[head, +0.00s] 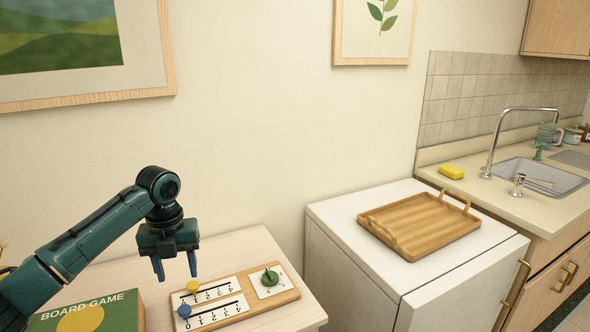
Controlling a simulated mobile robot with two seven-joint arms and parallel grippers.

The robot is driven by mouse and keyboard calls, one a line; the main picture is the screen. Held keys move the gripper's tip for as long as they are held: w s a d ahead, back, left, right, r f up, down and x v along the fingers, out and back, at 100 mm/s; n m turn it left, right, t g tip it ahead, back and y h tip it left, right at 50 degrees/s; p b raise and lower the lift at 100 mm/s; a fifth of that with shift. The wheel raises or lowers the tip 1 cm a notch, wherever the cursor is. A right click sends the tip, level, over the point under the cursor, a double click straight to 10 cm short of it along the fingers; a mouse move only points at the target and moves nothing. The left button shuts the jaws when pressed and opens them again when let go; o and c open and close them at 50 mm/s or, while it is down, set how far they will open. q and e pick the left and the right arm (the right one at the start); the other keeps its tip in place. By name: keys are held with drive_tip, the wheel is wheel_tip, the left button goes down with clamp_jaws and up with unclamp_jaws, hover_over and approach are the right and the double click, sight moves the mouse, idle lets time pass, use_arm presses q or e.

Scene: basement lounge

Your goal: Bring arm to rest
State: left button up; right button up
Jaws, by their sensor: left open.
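My left arm comes in from the left, and my left gripper (175,267) hangs with its fingers pointing down. It is open, with nothing between its fingers. It appears above the left end of a wooden score board (262,304), apart from it as far as I can tell. The board carries two white number scales, a yellow knob (193,287), a blue knob (184,311) and a green knob (270,277) on a small white card. My right gripper is not in view.
The board lies on a pale wooden table (232,246). A green board game box (112,309) lies at the left under my arm. A white cabinet (345,255) with a wooden tray (425,226) stands right. Beyond are a counter, yellow sponge (451,171) and sink (540,176).

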use_arm(q)
drive_tip(key=s+d+f+n, duration=0.1)
drive_tip(key=s+d+f, duration=0.1)
drive_tip(key=d+f, duration=0.1)
drive_tip(key=s+d+f+n, duration=0.2)
drive_tip(key=d+f, duration=0.1)
drive_tip(key=f, duration=0.1)
drive_tip(key=s+d+f+n, duration=0.1)
drive_tip(key=s+d+f, duration=0.1)
drive_tip(key=d+f, duration=0.1)
drive_tip(key=shift+s+d+f+h, duration=0.15)
drive_tip(key=shift+s+f+h, duration=0.1)
drive_tip(key=shift+h, duration=0.15)
drive_tip(key=s+d+f+n+t+h, duration=0.1)
drive_tip(key=s+d+f+n+t, duration=0.1)
drive_tip(key=s+d+f+n, duration=0.45)
drive_tip(key=s+a+r+n+t+y, duration=0.1)
drive_tip(key=s+a+n, duration=0.3)
drive_tip(key=s+n, duration=0.55)
drive_tip(key=s+a+r+n+t, duration=0.1)
drive_tip(key=s+a+n, duration=0.3)
drive_tip(key=s+n, duration=0.55)
drive_tip(key=w+d+f+t+h, duration=0.2)
drive_tip(key=w+d+f+t, duration=0.4)
drive_tip(key=w+d, duration=0.1)
drive_tip(key=shift+w+d+t+h, duration=0.2)
drive_tip(key=shift+t+h, duration=0.1)
drive_tip(key=shift+h, duration=0.1)
